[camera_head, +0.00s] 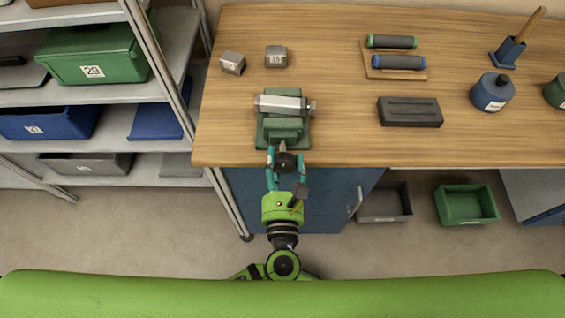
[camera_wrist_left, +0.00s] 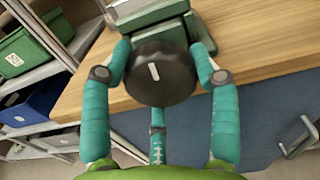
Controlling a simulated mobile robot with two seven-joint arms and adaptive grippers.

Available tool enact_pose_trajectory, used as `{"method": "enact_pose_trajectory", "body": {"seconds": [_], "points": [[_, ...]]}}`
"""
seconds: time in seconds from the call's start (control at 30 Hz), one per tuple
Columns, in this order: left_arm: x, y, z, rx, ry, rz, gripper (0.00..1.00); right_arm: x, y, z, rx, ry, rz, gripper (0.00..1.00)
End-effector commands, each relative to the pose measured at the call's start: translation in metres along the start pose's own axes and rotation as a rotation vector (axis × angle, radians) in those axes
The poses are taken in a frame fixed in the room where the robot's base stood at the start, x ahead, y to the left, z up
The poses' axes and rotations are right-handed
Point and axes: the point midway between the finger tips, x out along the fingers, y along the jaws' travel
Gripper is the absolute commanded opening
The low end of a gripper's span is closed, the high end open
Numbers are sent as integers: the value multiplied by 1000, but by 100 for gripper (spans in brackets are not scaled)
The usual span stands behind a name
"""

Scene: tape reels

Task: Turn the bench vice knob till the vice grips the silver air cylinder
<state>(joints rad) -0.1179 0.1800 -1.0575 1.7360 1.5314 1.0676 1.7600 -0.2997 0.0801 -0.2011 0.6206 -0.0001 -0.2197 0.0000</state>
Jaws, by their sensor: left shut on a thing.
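The green bench vice (camera_head: 285,129) stands at the front edge of the wooden bench. The silver air cylinder (camera_head: 283,104) lies across the vice at its jaws. I cannot tell whether the jaws press on it. The round black vice knob (camera_head: 287,162) sticks out in front of the bench edge. In the left wrist view the knob (camera_wrist_left: 160,74) fills the middle, with a pale mark on its face. My left gripper (camera_head: 286,160) has its teal fingers shut around the knob; they also show in the wrist view (camera_wrist_left: 160,80). My right gripper is not in view.
Two small grey blocks (camera_head: 233,63) (camera_head: 276,57) lie behind the vice. A dark grey block (camera_head: 410,111), rollers on a wooden tray (camera_head: 397,74) and a blue bottle (camera_head: 492,92) stand to the right. A shelf rack (camera_head: 162,60) stands close on the left. Bench space right of the vice is clear.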

Motion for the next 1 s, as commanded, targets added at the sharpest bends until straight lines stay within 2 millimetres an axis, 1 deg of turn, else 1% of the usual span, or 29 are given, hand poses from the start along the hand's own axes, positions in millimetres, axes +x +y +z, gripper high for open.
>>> {"method": "enact_pose_trajectory", "body": {"seconds": [0.1, 0.6, 0.8, 1.0], "points": [[1, 0, 1, 72, -4, 3, 28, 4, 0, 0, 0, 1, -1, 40], [2, 0, 4, 425, -7, 4, 28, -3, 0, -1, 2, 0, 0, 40], [2, -1, 4, 504, -8, 3, 28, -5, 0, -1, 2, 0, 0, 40], [2, 0, 4, 537, -9, 4, 28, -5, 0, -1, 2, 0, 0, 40]]}}
